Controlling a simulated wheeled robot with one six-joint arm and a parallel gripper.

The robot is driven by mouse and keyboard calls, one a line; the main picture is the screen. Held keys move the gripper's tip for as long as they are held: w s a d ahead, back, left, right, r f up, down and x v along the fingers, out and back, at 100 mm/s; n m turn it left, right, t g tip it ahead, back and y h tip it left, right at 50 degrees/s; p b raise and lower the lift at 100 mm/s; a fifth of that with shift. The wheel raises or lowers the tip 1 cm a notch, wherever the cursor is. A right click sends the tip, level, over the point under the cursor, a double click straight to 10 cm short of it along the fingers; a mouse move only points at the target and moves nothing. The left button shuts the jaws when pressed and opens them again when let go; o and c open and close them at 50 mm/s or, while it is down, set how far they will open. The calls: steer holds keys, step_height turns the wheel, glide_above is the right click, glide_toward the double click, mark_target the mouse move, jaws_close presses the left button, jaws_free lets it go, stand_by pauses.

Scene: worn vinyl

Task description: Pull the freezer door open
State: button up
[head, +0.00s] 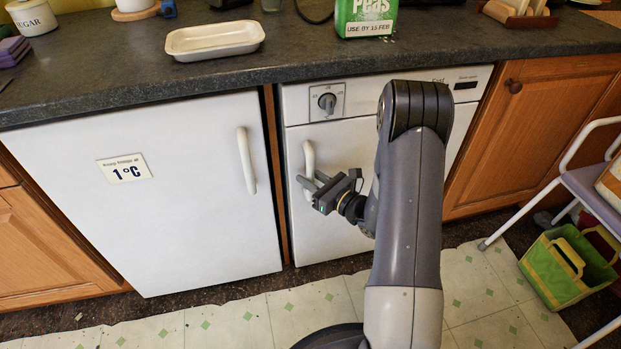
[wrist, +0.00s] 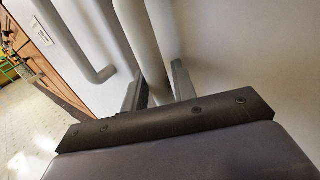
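The freezer seems to be the white right-hand appliance, with a dial (head: 327,101) at its upper left. Its door (head: 340,148) looks shut. The door's pale vertical handle (head: 309,156) stands near its left edge. My gripper (head: 312,183) is at the handle's lower part. In the wrist view the handle (wrist: 143,45) runs between the two dark fingers of my gripper (wrist: 160,85). A narrow gap shows between the handle and the right finger; contact on the left side is unclear. The handle's lower end is hidden behind my gripper.
A white fridge (head: 190,215) with a 1°C label and its own handle (head: 246,160) stands to the left. The worktop (head: 290,62) overhangs both appliances. Wooden cupboards (head: 525,130), a chair (head: 590,190) and a green box (head: 565,265) are to the right. Tiled floor (head: 290,312) lies in front.

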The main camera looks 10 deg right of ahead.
steer(key=shift+c, duration=0.4)
jaws_close()
steer(key=shift+s, duration=0.1)
